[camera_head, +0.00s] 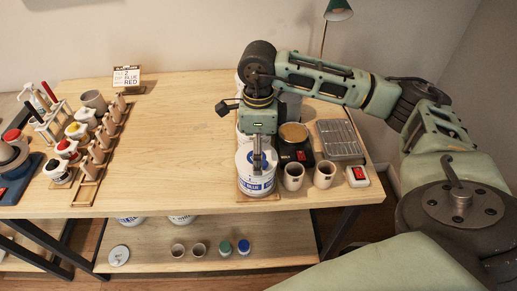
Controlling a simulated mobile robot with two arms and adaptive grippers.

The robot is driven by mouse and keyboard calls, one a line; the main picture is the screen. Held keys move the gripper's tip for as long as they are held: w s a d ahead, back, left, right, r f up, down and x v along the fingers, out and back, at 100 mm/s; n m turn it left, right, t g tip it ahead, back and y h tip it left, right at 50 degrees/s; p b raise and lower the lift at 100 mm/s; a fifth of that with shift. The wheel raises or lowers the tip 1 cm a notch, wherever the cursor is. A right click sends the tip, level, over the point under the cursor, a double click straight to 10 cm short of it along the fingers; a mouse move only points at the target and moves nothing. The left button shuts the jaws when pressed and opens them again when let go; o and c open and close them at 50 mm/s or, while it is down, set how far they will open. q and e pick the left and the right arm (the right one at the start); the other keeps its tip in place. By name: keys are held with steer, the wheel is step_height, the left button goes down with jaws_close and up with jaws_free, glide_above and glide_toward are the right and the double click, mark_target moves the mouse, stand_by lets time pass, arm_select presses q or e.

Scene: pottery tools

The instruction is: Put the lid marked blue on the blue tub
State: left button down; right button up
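A white tub with blue lettering (255,186) stands upright on a wooden board near the table's front edge, right of centre. Its lettering is too small to read surely. My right gripper (258,168) points down at the tub's top, its narrow fingers close together in front of it. I cannot tell whether they grip a lid or knob there. A pale round disc (119,255), perhaps a lid, leans or lies on the lower shelf at the left; no blue mark is readable on it. Another white container behind is mostly hidden by my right arm. My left gripper is out of view.
Two cups (293,177) (324,175), a black scale-like device (294,150) and a grey ribbed box (340,141) crowd the tub's right. Small jars and wooden stands (89,163) fill the left. A sign (126,77) stands behind. The table's middle is clear.

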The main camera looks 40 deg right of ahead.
step_height(320, 180, up, 12)
steer(key=b, duration=0.2)
steer(key=shift+w+d, duration=0.1)
stand_by(0.6)
